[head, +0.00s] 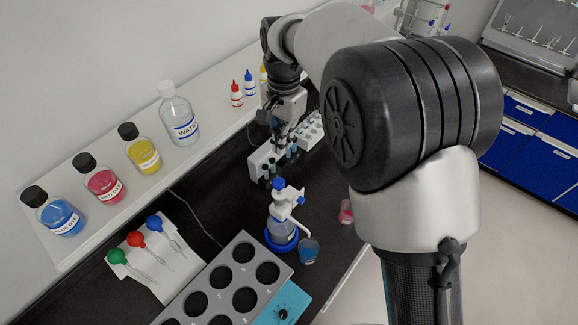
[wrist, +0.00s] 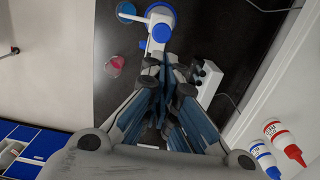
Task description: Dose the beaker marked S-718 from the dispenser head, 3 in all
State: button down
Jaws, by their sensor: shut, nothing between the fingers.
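The dispenser head (head: 281,198), white with a blue knob, sits on a clear bottle (head: 281,230) in a blue ring on the black bench. It also shows at the top of the wrist view (wrist: 160,24). A small beaker with blue liquid (head: 308,252) stands beside the bottle, near the spout; it is partly cut off in the wrist view (wrist: 126,10). A beaker with pink liquid (head: 346,212) stands to the right, partly behind my arm; it also shows in the wrist view (wrist: 114,66). I cannot read S-718 on either. My gripper (head: 279,146) is shut and empty, beyond the dispenser.
A white rack with dark tubes (head: 268,165) stands close to my gripper. A grey holed rack (head: 228,285) and a teal device (head: 284,303) are at the front. Dye bottles and a water bottle (head: 178,122) line the left shelf. Pipettes (head: 143,240) lie on a white tray.

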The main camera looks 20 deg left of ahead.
aim_at(279, 185)
jog(key=f, duration=0.3)
jog(key=f+p, duration=0.1)
jog(key=f, duration=0.7)
jog(key=shift+s+f, duration=0.15)
jog(key=shift+s, duration=0.15)
jog(key=shift+f, duration=0.1)
notch_tip(279, 185, down, 3)
jog(key=shift+r+b, duration=0.1)
jog(key=shift+b, duration=0.8)
jog(key=shift+s+d, duration=0.1)
jog(key=shift+r, duration=0.1)
